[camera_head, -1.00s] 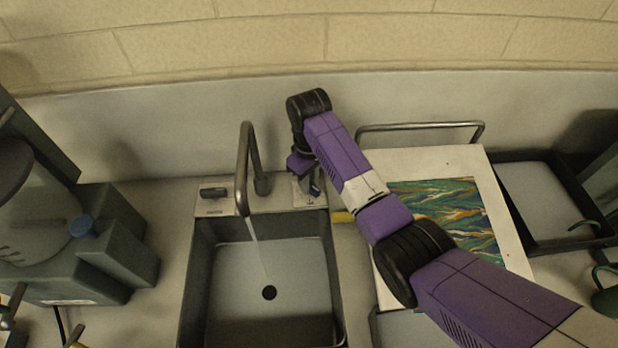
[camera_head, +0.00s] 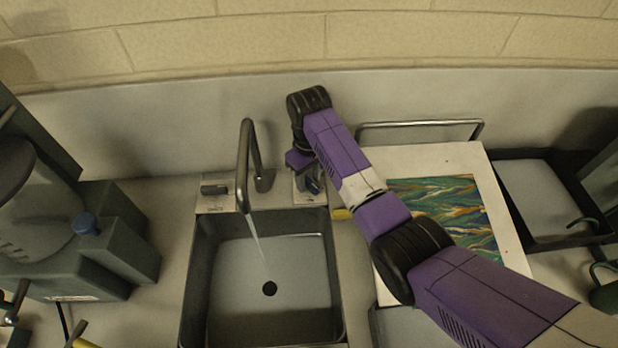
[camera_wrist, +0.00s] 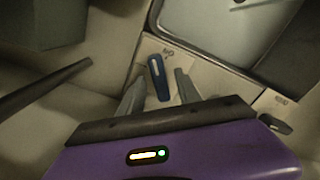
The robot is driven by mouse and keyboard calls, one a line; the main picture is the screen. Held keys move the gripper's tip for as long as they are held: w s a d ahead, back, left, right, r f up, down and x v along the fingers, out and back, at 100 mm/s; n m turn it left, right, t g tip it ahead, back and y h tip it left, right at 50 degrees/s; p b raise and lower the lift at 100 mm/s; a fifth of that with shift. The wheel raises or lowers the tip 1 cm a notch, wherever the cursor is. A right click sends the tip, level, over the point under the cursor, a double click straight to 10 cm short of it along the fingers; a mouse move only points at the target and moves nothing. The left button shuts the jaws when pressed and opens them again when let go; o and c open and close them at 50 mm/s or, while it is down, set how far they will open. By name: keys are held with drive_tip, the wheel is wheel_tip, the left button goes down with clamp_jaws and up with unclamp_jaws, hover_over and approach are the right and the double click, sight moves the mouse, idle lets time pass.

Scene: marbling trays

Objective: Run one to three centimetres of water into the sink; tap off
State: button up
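The sink (camera_head: 190,285) is a dark-walled basin with a pale floor and a dark round drain or plug (camera_head: 269,289). A thin stream of water (camera_head: 256,242) runs from the grey spout (camera_head: 243,165) into it. I cannot tell how deep any standing water is. My gripper (camera_head: 311,184) is over the right tap plate behind the sink, partly hidden by my arm. In the wrist view, the blue tap lever (camera_wrist: 158,78) lies between my two fingertips (camera_wrist: 158,85), with gaps on both sides. A dark lever (camera_head: 214,190) sits left of the spout; it also shows in the wrist view (camera_wrist: 275,124).
A white board with a marbled sheet (camera_head: 505,235) and a metal rail (camera_head: 420,126) stand right of the sink, beside my arm. A black tray (camera_head: 545,240) is farther right. A grey machine with a blue knob (camera_head: 85,224) stands left. The wall is close behind the tap.

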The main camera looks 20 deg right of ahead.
drive_tip(key=shift+r+b, duration=0.75)
drive_tip(key=shift+r, duration=3.15)
idle(4.1)
